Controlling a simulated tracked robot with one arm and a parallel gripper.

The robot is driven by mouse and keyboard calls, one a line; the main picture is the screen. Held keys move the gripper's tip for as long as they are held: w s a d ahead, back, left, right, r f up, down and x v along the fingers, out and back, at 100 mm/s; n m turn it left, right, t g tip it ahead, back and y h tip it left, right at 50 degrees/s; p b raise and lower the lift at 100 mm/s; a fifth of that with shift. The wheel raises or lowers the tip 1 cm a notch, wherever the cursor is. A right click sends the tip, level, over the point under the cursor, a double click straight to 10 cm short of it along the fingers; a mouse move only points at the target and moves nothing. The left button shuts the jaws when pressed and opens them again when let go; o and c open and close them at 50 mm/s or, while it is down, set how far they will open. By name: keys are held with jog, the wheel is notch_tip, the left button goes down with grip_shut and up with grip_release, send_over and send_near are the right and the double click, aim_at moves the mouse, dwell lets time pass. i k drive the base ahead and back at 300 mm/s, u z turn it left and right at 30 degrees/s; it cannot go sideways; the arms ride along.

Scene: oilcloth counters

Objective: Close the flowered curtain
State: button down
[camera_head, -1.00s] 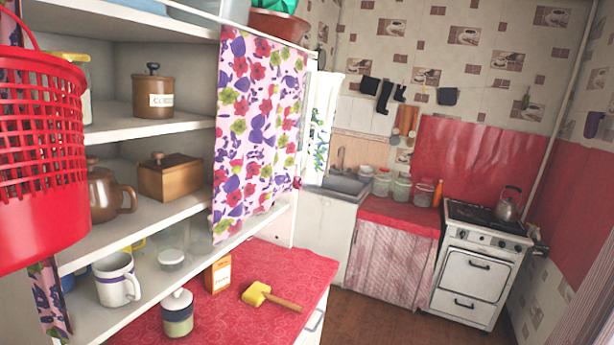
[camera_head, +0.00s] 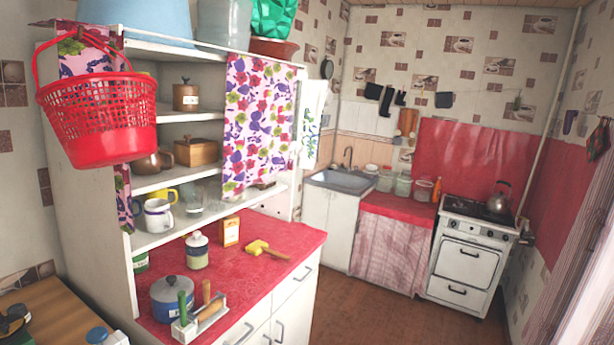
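The flowered curtain (camera_head: 257,122) hangs on the right side of the open white shelf unit (camera_head: 210,258). It is pink-white with purple, red and green flowers and covers about the right third of the shelves. A second strip of the same cloth (camera_head: 84,54) hangs at the unit's left edge, partly hidden behind a red basket (camera_head: 104,112). Its lower end shows below the basket. The shelves between the two cloth pieces are uncovered. My gripper is not in view.
The shelves hold a brown canister (camera_head: 186,96), a wooden box (camera_head: 197,152) and a white mug (camera_head: 158,215). Brown floor (camera_head: 365,318) is clear toward the stove (camera_head: 467,260).

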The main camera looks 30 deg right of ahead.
aim_at(260, 93)
jog(key=z, duration=0.5)
jog(key=i, duration=0.6)
jog(key=z, duration=0.5)
jog(key=i, duration=1.4)
jog(key=u, duration=0.4)
jog(key=i, duration=0.9)
jog(key=u, duration=0.55)
